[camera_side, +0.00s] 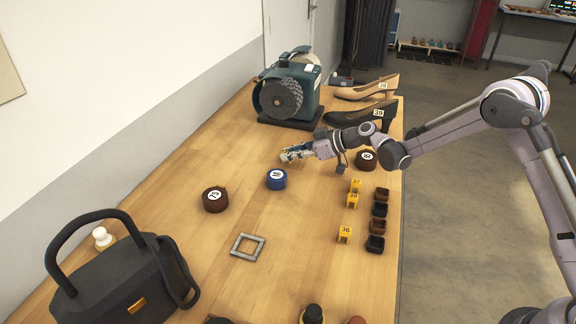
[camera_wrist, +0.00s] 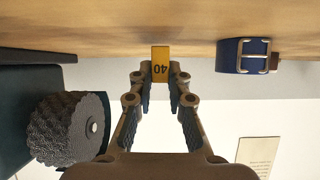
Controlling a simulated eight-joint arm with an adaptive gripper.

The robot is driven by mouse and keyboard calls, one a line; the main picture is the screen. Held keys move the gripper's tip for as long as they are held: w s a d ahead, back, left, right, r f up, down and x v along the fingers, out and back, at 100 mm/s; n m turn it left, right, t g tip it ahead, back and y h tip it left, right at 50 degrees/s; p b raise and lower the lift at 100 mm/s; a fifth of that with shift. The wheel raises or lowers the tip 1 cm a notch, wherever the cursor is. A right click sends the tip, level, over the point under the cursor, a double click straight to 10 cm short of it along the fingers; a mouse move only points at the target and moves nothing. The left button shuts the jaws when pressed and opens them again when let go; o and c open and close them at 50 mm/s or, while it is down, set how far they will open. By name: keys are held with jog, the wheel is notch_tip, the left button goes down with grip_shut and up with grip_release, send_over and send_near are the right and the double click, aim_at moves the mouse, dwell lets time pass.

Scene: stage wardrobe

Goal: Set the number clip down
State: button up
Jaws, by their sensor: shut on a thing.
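My gripper (camera_side: 288,155) is low over the wooden table (camera_side: 300,215), between the green brushing machine (camera_side: 290,92) and the blue rolled belt (camera_side: 276,180). In the wrist view my gripper (camera_wrist: 160,88) is shut on a yellow number clip (camera_wrist: 160,62) marked 40, which appears upside down at the fingertips. The clip cannot be made out in the side view. I cannot tell whether it touches the table. A square grey frame (camera_side: 235,246) lies flat and empty nearer the camera. Other yellow clips stand at the right: 37 (camera_side: 355,185), 39 (camera_side: 352,200) and 36 (camera_side: 344,233).
Brown rolled belts (camera_side: 214,200) and (camera_side: 366,160) stand left and right. Several small brown and black pieces (camera_side: 379,209) line the right edge. A tan shoe (camera_side: 368,91) and a black shoe (camera_side: 360,114) sit behind my arm. A black handbag (camera_side: 110,285) fills the near left.

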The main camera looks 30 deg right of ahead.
jog(key=shift+f, duration=0.3)
jog(key=shift+f, duration=0.15)
jog(key=o, duration=0.8)
